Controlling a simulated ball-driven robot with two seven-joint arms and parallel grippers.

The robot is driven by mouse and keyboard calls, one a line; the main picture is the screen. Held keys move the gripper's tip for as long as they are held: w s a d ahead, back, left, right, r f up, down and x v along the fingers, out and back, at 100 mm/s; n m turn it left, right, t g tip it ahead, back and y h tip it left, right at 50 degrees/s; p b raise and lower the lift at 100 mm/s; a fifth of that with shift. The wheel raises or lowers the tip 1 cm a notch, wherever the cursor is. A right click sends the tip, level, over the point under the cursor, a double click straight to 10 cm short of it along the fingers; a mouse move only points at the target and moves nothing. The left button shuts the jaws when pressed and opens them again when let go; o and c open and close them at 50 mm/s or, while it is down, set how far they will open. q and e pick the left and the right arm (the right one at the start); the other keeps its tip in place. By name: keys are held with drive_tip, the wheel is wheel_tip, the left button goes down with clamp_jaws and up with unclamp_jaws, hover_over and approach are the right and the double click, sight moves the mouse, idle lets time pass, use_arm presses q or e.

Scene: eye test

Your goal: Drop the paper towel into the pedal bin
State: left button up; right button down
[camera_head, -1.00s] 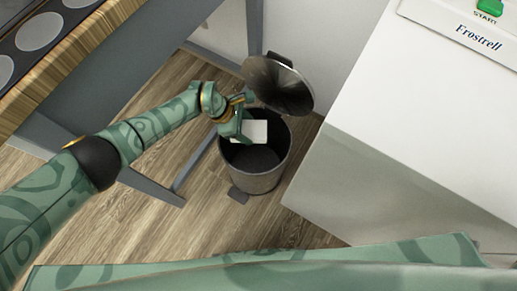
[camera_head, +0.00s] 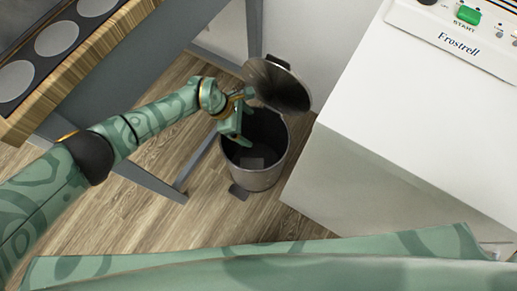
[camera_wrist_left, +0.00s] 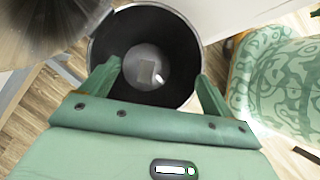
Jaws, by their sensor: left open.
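The pedal bin (camera_head: 264,179) stands on the floor with its round lid (camera_head: 277,84) tilted up and open at the back. My left gripper (camera_head: 243,132) is open and empty over the bin's mouth. My right gripper is not in view.
A white appliance (camera_head: 410,110) marked Frostrell stands close at the bin's right. A wood-edged counter (camera_head: 85,60) with round hob plates is at upper left, with a grey frame (camera_head: 150,183) below it. Wooden floor (camera_head: 215,225) is clear in front of the bin.

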use_arm(q)
drive_tip(key=s+r+p, duration=0.8)
drive_tip(key=s+p, duration=0.1)
drive_tip(key=s, duration=0.3)
drive_tip(key=shift+s+r, duration=0.3)
drive_tip(key=shift+r, duration=0.1)
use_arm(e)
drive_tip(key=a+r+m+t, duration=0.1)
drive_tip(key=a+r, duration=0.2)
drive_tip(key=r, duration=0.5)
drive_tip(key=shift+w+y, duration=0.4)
